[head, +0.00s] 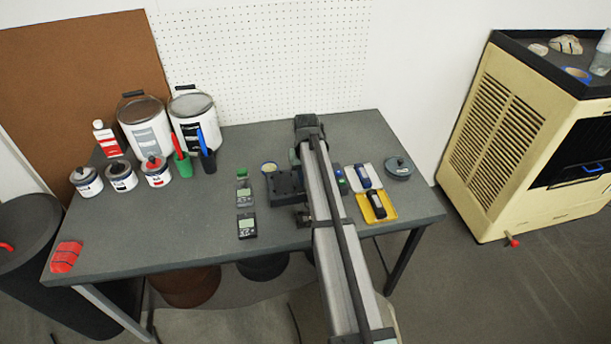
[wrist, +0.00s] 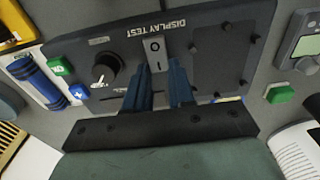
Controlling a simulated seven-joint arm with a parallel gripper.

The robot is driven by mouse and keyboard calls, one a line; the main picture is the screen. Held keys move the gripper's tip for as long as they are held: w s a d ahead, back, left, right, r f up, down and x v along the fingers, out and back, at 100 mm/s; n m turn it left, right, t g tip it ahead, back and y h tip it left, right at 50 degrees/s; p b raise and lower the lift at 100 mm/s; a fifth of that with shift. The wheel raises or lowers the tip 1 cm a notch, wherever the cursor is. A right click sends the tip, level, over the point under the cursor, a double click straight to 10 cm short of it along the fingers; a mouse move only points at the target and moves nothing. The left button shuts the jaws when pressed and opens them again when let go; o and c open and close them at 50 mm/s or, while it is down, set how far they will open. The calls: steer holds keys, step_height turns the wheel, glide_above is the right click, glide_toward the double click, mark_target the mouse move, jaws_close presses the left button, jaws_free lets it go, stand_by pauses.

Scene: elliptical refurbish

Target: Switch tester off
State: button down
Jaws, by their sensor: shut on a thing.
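The tester is a dark panel marked DISPLAY TEST (wrist: 215,55) in the wrist view, with a black knob (wrist: 105,68) on its left part. Its small grey rocker switch (wrist: 154,48), marked O and I, is at the middle. My gripper (wrist: 156,72) is at the switch, its two dark blue fingers on either side of the switch's lower part and shut on it. The fingertips' exact contact is partly hidden. In the head view the tester (head: 287,186) shows as a dark block, partly covered by my arm, and the fingers are hidden.
Handheld meters (head: 246,226) lie left of the tester. A yellow tray (head: 388,213), a white tray (head: 376,172) and a round dark tin (head: 398,168) are to its right. Paint cans (head: 146,130) and cups stand at the back left. The table's front left is mostly clear.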

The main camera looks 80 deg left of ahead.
steer(key=shift+d+y, duration=0.3)
steer(key=shift+y, duration=0.2)
steer(key=shift+a, duration=0.15)
steer(key=c, duration=1)
jaws_free()
steer(key=shift+o, duration=0.2)
steer(key=shift+r, duration=0.1)
step_height(320, 180, up, 14)
steer(key=d, duration=0.2)
steer(key=shift+f, duration=0.2)
steer(key=shift+d, duration=0.1)
